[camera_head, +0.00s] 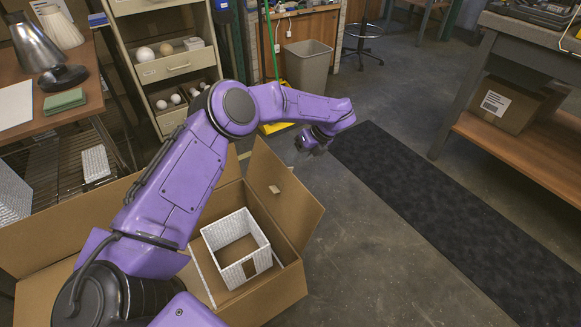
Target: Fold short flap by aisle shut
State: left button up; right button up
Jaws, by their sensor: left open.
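An open cardboard box (288,283) stands at the lower middle. Its short flap (292,200) on the aisle side stands up and leans outward, open. A long flap (50,238) spreads out to the left, open. My left arm reaches across the box from the lower left. My left gripper (314,141) is open and empty, beyond the upper edge of the short flap and apart from it as far as I can see; its fingers are small and dark here. My right gripper is not in view. The arm hides part of the box and its left side.
A white, open-topped insert (237,250) sits inside the box. A dark mat (420,200) runs along the aisle floor. A workbench (500,140) stands at right, a drawer shelf (165,68) and grey bin (305,66) behind, and a table with lamp parts (50,120) at left.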

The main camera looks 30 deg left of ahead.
aim_at(290, 168)
pick_arm(q)
jog(key=x, duration=0.4)
jog(key=b+x, duration=0.1)
jog(key=x, duration=0.1)
jog(key=shift+d+f, duration=0.1)
jog(key=shift+f, duration=0.4)
jog(key=shift+a+f, duration=0.25)
jog(key=shift+f, duration=0.05)
grip_shut()
